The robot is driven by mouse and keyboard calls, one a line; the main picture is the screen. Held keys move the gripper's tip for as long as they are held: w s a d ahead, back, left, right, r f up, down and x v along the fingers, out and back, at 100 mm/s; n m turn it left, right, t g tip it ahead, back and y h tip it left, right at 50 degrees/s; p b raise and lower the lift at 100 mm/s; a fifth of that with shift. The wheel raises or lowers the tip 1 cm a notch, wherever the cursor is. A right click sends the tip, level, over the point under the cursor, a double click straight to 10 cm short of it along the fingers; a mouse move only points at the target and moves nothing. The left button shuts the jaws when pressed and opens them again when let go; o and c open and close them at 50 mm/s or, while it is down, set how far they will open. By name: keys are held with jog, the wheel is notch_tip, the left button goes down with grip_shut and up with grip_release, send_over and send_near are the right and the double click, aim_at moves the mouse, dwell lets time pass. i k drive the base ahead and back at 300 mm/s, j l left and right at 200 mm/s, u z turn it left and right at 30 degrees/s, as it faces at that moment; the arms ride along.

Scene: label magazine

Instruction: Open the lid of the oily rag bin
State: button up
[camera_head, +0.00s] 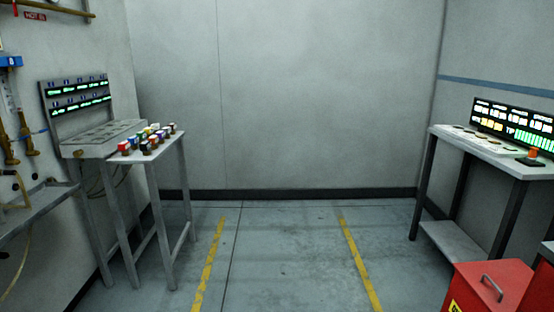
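A red bin (447,296) stands on the floor at the lower right, cut off by the picture's bottom edge. It looks like the oily rag bin. Its red lid (510,272) lies flat on top and looks shut. A grey bar handle (492,288) is fixed on the lid. Part of a yellow label (454,306) shows on the bin's front left face. My gripper is not in view.
A table (500,160) with a lit display (515,125) stands behind the bin. A left table (160,145) holds several small coloured blocks. The floor between yellow lines (285,250) is clear.

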aim_at(501, 285)
jog(key=i+l+z, duration=0.6)
jog(key=i+z, duration=0.15)
jog(key=i+l+z, duration=0.1)
jog(key=i+z, duration=0.25)
jog(key=i, duration=0.15)
